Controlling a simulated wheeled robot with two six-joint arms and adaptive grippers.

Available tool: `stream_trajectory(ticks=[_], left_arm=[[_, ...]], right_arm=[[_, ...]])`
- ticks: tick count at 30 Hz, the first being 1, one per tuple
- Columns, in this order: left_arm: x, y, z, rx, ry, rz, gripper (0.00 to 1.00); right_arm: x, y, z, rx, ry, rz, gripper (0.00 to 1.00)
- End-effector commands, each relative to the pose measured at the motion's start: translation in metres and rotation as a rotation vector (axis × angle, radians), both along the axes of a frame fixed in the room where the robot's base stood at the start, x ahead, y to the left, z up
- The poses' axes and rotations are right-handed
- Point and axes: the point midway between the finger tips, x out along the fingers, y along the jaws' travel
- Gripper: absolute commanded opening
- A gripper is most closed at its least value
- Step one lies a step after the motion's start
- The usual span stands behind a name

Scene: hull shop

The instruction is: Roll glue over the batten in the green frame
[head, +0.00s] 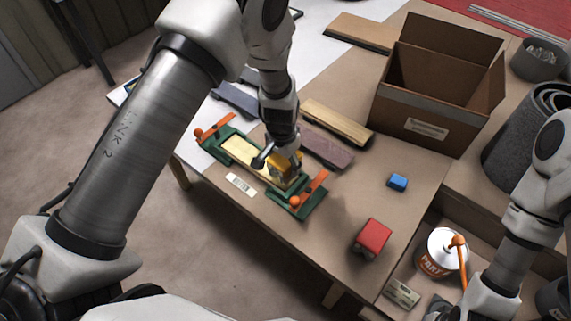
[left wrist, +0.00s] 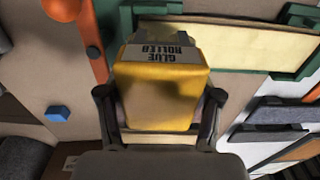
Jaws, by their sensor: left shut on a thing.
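The green frame (head: 303,201) lies near the table's front-left edge, with orange clamp bars at both ends. The pale batten (head: 240,149) lies inside it. My left gripper (head: 279,164) is shut on the yellow glue roller (head: 286,168), over the batten's lower right part. In the left wrist view, the roller (left wrist: 160,95) has its label upside down between both fingers (left wrist: 160,110). The batten (left wrist: 235,42) shows behind it there. The roller's underside is hidden, so I cannot tell whether it touches the batten. My right arm enters at the right; its gripper is out of view.
An open cardboard box (head: 435,105) stands at the back. Loose boards (head: 338,122) lie behind the frame. A white-topped can (head: 440,253) stands lower right. Table between the frame and red block is clear.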

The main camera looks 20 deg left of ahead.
Motion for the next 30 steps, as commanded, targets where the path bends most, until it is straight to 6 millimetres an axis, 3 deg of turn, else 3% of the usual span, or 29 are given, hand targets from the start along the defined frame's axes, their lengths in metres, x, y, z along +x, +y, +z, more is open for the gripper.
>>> stream_trajectory(ticks=[16, 30], left_arm=[[0.001, 0.007, 0.045, 0.0, -0.001, 0.004, 0.0], [0.001, 0.008, 0.049, 0.0, -0.001, 0.005, 0.0]], right_arm=[[0.0, 0.0, 0.036, 0.0, 0.001, 0.0, 0.4], [0.0, 0.0, 0.039, 0.0, 0.001, 0.0, 0.4]])
